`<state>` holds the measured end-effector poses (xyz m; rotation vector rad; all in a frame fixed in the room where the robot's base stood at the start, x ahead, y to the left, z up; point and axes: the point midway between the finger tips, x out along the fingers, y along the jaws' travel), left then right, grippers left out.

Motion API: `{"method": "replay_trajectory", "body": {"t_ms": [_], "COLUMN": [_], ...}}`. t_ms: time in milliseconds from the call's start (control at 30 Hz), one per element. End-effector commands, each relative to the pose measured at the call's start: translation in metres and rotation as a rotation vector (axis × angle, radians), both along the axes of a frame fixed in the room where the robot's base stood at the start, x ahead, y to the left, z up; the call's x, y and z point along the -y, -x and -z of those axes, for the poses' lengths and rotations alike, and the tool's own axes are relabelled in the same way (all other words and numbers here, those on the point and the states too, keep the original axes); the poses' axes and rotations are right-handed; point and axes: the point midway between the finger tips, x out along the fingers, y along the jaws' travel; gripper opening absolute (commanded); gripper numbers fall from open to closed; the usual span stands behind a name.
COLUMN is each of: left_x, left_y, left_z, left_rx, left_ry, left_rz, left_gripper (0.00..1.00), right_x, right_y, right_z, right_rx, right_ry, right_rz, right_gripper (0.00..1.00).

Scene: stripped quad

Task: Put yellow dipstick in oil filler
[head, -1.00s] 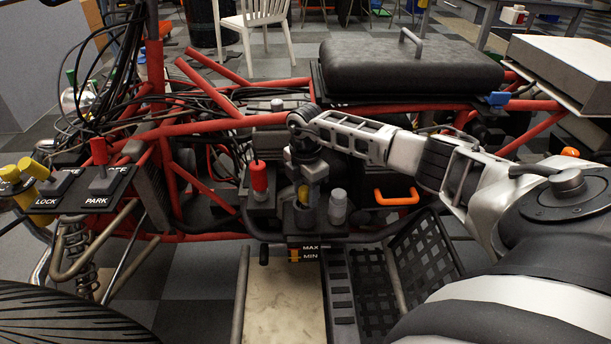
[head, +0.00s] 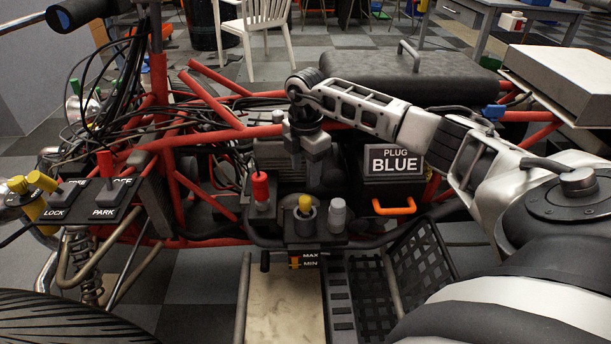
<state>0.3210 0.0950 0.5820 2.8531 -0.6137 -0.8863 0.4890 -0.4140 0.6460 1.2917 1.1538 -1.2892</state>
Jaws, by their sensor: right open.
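The yellow dipstick (head: 305,202) stands upright in the dark grey oil filler (head: 303,223), its yellow top showing above the rim. Its lower part is hidden inside the filler. My right gripper (head: 315,176) is open and empty. It points down just above and slightly behind the dipstick, apart from it in the picture. My left gripper is not in view.
A red-capped post (head: 260,188) stands left of the filler and a grey-capped one (head: 337,213) right of it. A black box labelled PLUG BLUE (head: 394,186) has an orange handle (head: 394,206). Red frame tubes (head: 205,125) and a black seat (head: 400,76) surround the area.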

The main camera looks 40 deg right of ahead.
Motion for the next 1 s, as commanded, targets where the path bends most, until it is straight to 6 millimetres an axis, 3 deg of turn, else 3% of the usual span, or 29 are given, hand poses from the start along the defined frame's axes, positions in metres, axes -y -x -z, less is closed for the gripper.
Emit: {"method": "replay_trajectory", "body": {"t_ms": [100, 300, 1000], "left_x": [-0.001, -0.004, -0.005], "left_y": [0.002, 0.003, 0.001], "left_z": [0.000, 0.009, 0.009], "left_rx": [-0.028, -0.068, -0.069], "left_ry": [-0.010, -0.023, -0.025], "left_rz": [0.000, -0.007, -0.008], "left_gripper": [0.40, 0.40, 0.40], "right_x": [0.001, 0.000, 0.000], "right_y": [0.000, 0.000, 0.000], "right_z": [-0.028, -0.051, -0.055], "right_rx": [0.003, 0.001, 0.000], "right_ry": [0.000, 0.000, 0.000], "right_rz": [0.001, 0.000, 0.001], "right_gripper": [0.53, 0.53, 0.53]}}
